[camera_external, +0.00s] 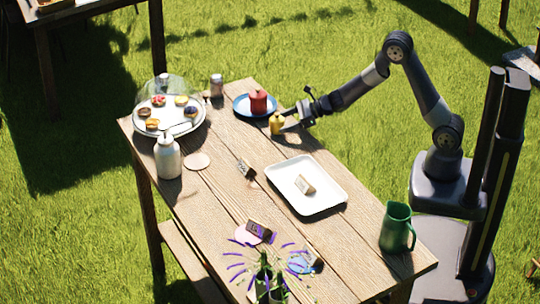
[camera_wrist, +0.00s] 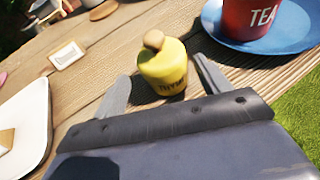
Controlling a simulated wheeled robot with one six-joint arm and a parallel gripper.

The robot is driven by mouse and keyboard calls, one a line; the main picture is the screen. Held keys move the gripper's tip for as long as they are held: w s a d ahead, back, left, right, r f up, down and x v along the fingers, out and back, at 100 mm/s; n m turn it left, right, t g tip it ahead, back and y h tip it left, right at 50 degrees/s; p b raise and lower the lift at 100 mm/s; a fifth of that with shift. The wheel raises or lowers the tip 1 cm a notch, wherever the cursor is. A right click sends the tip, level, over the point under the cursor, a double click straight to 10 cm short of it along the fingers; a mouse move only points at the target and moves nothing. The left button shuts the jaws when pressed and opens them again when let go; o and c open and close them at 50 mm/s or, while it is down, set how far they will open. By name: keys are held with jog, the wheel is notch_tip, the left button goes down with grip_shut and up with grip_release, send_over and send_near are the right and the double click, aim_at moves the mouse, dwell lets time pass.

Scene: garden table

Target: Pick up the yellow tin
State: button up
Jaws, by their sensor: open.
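The yellow tin (camera_external: 277,124) stands upright near the far right edge of the wooden table (camera_external: 225,200), just in front of the blue plate. In the wrist view the yellow tin (camera_wrist: 163,70) has a round tan knob on its lid and dark lettering low on its side. My gripper (camera_external: 290,120) reaches it from the right, low over the table. In the wrist view my gripper (camera_wrist: 163,88) is open, with one grey finger to each side of the tin. The tin's lower part sits between the fingertips, and I cannot tell whether either finger touches it.
A red tin (camera_external: 258,101) marked TEA stands on the blue plate (camera_external: 241,107) right behind the yellow tin. A white tray (camera_external: 328,203) and a green jug (camera_external: 397,228) are nearer the front. A domed pastry stand (camera_external: 200,121) and a white bottle (camera_external: 167,156) stand at left.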

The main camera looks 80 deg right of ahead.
aim_at(271, 127)
jog(key=shift+d+p+x, duration=0.15)
jog(key=shift+p+x, duration=0.15)
jog(key=shift+x, duration=0.95)
jog(key=shift+d+p+x, duration=0.1)
jog(key=shift+p+x, duration=0.2)
jog(key=shift+x, duration=0.95)
jog(key=shift+f, duration=0.1)
jog(key=shift+c, duration=0.3)
jog(key=c, duration=1)
